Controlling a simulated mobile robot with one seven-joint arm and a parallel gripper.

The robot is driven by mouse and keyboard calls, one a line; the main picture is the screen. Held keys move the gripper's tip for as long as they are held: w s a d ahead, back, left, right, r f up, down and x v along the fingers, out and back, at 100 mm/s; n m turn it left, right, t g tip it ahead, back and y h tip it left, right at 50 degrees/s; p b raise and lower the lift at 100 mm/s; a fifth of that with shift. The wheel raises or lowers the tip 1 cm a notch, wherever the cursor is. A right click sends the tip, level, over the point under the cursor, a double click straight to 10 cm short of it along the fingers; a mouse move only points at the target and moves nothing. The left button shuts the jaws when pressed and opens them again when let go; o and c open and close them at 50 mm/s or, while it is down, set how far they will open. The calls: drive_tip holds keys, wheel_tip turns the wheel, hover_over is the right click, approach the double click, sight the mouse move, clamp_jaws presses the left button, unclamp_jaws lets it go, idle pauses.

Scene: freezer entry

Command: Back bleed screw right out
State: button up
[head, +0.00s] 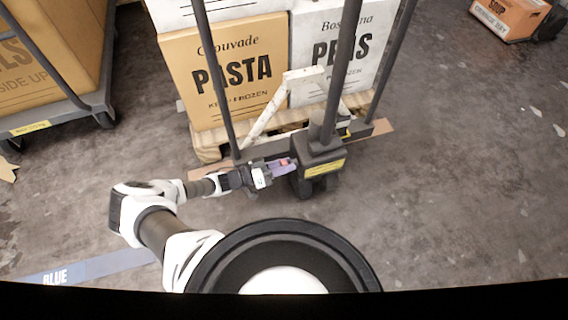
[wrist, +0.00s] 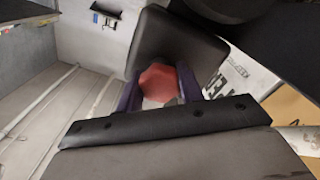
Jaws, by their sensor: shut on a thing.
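The bleed screw has a red, faceted head (wrist: 159,83). It shows between my gripper's fingers in the wrist view, with a dark block (wrist: 172,45) right behind it. In the head view my gripper (head: 284,166) reaches to the left side of a dark housing (head: 318,160) with a yellow label, at the foot of a dark upright. The purple fingers are shut on the red head, and a bit of red (head: 285,162) shows between them. The screw's shank is hidden, so I cannot tell how far out it is.
A cart (head: 60,112) is at the left. Bare floor (head: 450,190) lies to the right.

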drive_tip(key=n+p, duration=0.2)
drive_tip(key=n, duration=0.5)
drive_tip(key=shift+d, duration=0.1)
drive_tip(key=n+p, duration=0.1)
drive_tip(key=n, duration=0.5)
drive_tip(key=shift+n, duration=0.4)
drive_tip(key=n+p, duration=0.1)
drive_tip(key=n, duration=0.6)
drive_tip(key=shift+d, duration=0.1)
drive_tip(key=n+p, duration=0.1)
drive_tip(key=n, duration=0.5)
drive_tip(key=shift+n, duration=0.3)
drive_tip(key=n, duration=1.3)
drive_tip(key=shift+w+n, duration=0.1)
drive_tip(key=shift+n, duration=0.2)
drive_tip(key=n, duration=1.2)
drive_tip(key=shift+n, duration=0.3)
